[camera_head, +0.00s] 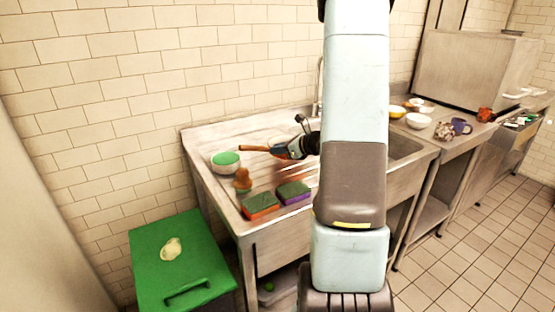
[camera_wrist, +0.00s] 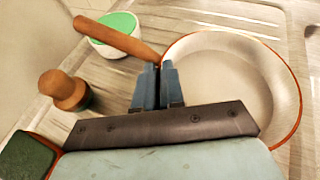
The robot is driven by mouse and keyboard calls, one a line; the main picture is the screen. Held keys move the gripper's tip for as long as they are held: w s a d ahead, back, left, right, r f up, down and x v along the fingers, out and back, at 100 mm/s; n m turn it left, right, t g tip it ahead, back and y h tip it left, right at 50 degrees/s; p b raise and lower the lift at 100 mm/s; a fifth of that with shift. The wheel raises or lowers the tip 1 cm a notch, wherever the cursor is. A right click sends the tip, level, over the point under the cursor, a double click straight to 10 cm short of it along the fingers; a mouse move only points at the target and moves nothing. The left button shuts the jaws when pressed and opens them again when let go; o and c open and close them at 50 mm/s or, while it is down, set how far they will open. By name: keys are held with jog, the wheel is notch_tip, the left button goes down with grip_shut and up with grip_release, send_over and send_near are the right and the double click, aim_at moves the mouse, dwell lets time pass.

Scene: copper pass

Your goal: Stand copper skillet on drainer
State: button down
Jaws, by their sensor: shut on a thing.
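The copper skillet (camera_wrist: 228,78) shows in the wrist view with a pale inside, a copper rim and a wooden-brown handle. In the head view its handle (camera_head: 253,148) points left and its pan is mostly hidden behind my arm. My gripper (camera_wrist: 157,70) is shut on the skillet at the handle's base, beside the rim; it also shows in the head view (camera_head: 286,151). The skillet's open side faces the wrist camera. The drainer (camera_head: 207,140) is the grooved metal board left of the sink. I cannot tell whether the skillet touches it.
A green-lidded bin (camera_head: 183,255) stands lower left. Bowls (camera_head: 418,121) and a mug (camera_head: 461,126) stand right of the sink (camera_head: 405,148).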

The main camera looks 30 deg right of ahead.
aim_at(277, 156)
jog(key=shift+w+a+f, duration=0.15)
jog(key=shift+w+f, duration=0.45)
jog(key=shift+f, duration=1.5)
jog(key=c, duration=1.2)
grip_release()
jog(key=shift+c, duration=0.2)
jog(key=shift+s, duration=0.1)
